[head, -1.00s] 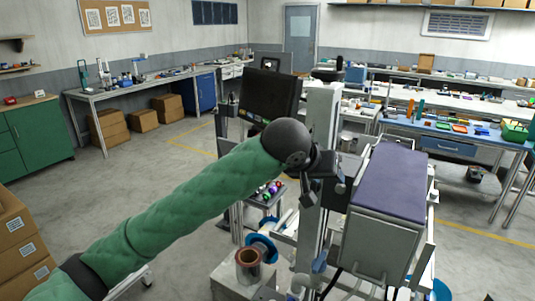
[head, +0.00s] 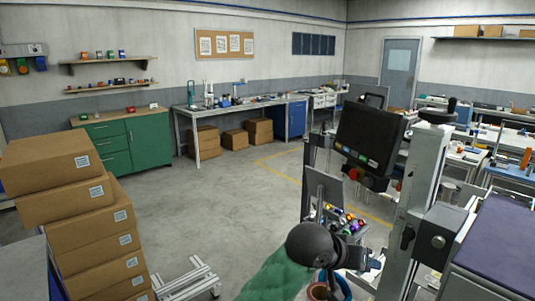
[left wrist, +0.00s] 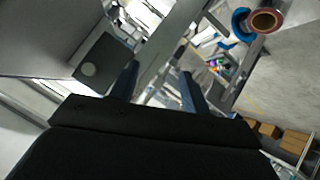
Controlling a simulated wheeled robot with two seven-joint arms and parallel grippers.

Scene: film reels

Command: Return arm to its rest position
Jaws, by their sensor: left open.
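My left arm (head: 280,272), in a green quilted sleeve, comes up from the bottom of the head view. It ends in a dark round wrist. My left gripper (head: 370,262) is partly hidden by the wrist and the machine behind it. In the left wrist view the left gripper (left wrist: 158,75) has two dark fingers set apart, with nothing seen held between them. A copper-coloured core with a blue reel flange (left wrist: 265,22) lies at that view's upper right, apart from the fingers. It shows only partly at the bottom of the head view (head: 318,291). My right gripper is out of view.
A machine with a metal post (head: 415,195), a dark monitor (head: 370,135) and a purple-topped box (head: 505,240) stands at right, close to my left gripper. Stacked cartons (head: 95,240) stand at left. The grey floor (head: 235,200) between them is mostly clear.

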